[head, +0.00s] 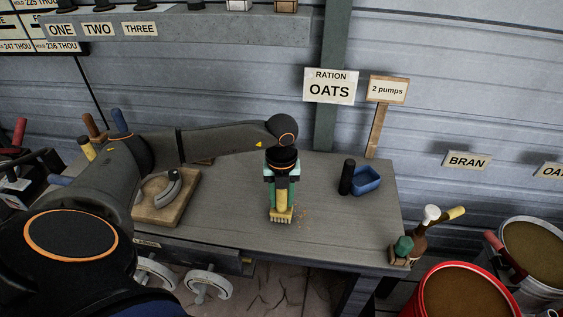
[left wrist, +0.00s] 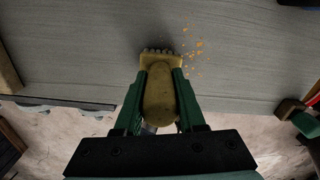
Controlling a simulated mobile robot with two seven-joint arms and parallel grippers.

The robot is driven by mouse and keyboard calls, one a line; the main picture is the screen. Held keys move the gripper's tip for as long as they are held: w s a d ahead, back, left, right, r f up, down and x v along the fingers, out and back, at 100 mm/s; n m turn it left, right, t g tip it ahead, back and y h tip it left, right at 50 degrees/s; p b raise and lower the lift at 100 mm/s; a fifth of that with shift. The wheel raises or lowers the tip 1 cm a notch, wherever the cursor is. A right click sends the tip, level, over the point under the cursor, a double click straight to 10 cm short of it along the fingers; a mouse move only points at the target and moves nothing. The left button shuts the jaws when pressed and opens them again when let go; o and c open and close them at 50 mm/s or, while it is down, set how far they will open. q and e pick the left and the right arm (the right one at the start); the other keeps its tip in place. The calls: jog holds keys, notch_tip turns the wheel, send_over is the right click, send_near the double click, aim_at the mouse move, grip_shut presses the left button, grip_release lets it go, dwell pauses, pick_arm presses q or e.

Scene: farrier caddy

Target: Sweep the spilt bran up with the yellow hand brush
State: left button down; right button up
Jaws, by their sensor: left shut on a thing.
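In the left wrist view the green fingers (left wrist: 160,85) are shut on the sides of the brush (left wrist: 158,100). Its bristle end points away from the gripper. The spilt bran (head: 302,216) is a small scatter of orange-brown flakes just right of the brush head. It also shows in the left wrist view (left wrist: 192,62), beside the bristles. I cannot tell whether the bristles touch the bench. My right gripper is not in view.
The grey bench (head: 330,235) has free room around the brush. A wooden board (head: 150,211) with a horseshoe-like piece lies left.

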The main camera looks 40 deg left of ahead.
pick_arm(q)
jog(key=shift+f, duration=0.3)
jog(key=shift+w+d+r, duration=0.1)
jog(key=shift+w+d, duration=0.45)
jog(key=shift+d, duration=0.35)
jog(key=shift+w+d+r, duration=0.1)
jog(key=shift+w+d, duration=0.45)
jog(key=shift+d, duration=0.35)
jog(key=shift+w+d+f+b, duration=0.15)
jog(key=shift+w+d, duration=0.2)
jog(key=shift+d, duration=0.25)
jog(key=shift+w+d+r+b, duration=0.1)
jog(key=shift+w+d+b, duration=0.1)
jog(key=shift+w+d, duration=0.35)
jog(key=shift+w+d+f+b, duration=0.1)
jog(key=shift+w+d+b, duration=0.1)
jog(key=shift+d, duration=0.5)
jog(key=shift+a, duration=0.15)
